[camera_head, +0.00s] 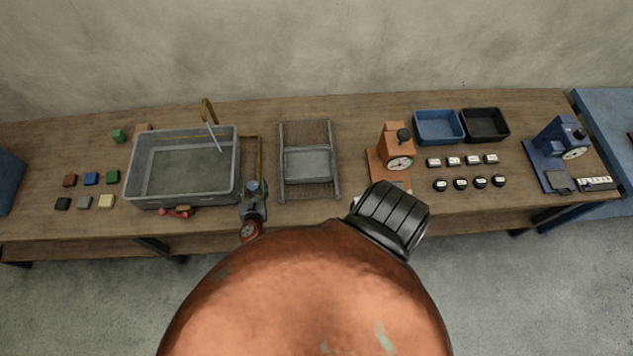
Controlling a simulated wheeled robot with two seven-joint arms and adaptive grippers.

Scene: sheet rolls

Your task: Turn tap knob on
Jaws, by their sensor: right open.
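A grey basin (133,172) stands on the left part of the bench. A brass tap spout (207,111) rises behind it, and a thin pale-blue streak (214,137) runs from the spout down into the basin, looking like water. A small red knob-like piece (174,212) sits at the basin's front edge; it looks like the tap knob. My right gripper (254,188) is open, just right of the basin's front right corner, apart from the red piece. Its fingertips are small in the picture, and I see nothing held. My left gripper is not in view.
A brass pipe (258,150) runs along the basin's right side. Small coloured blocks (91,178) lie left of it. A grey rack (309,188), an orange scale (395,140) and blue (438,127) and black (485,125) trays stand to the right. My copper arm fills the front.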

